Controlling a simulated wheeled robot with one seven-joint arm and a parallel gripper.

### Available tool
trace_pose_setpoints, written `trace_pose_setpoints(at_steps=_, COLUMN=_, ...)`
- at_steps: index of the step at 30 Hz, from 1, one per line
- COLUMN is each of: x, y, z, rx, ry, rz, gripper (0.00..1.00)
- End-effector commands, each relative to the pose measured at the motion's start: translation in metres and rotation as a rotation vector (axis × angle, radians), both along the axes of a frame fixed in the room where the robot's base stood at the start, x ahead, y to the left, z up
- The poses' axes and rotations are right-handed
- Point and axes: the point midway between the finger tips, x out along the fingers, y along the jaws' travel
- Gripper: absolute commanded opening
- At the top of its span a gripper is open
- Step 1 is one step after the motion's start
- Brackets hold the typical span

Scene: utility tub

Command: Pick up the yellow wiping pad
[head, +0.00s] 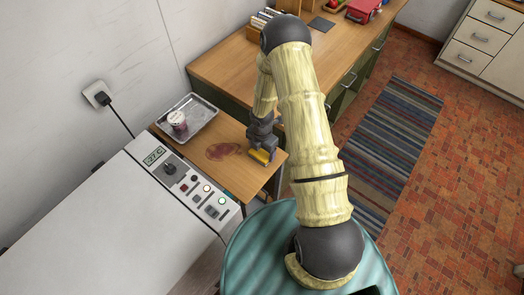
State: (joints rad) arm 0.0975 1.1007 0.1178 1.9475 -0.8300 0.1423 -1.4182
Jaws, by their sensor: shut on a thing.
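The yellow wiping pad (259,157) is at the right end of a small wooden table (237,185). My gripper (261,149) is over the pad, pointing down, and is shut on it. Only part of the pad shows below the dark fingers. I cannot tell whether the pad touches the table top or is slightly above it.
A reddish stain (222,151) lies on the table left of the pad. A metal tray (190,108) holding a small cup (178,121) is at the back left. A white machine with a control panel (192,187) borders the table in front. A longer wooden counter (225,70) stands behind.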

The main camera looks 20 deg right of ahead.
Motion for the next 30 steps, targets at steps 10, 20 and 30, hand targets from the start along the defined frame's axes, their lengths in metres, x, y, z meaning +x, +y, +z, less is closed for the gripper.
trace_pose_setpoints(at_steps=10, x=0.001, y=-0.001, z=0.040, rx=0.001, ry=-0.004, rz=-0.004, gripper=0.54)
trace_pose_setpoints(at_steps=20, x=0.001, y=-0.001, z=0.092, rx=0.000, ry=-0.004, rz=-0.002, gripper=0.54)
trace_pose_setpoints(at_steps=30, x=0.000, y=0.000, z=0.099, rx=0.000, ry=0.000, rz=0.000, gripper=0.54)
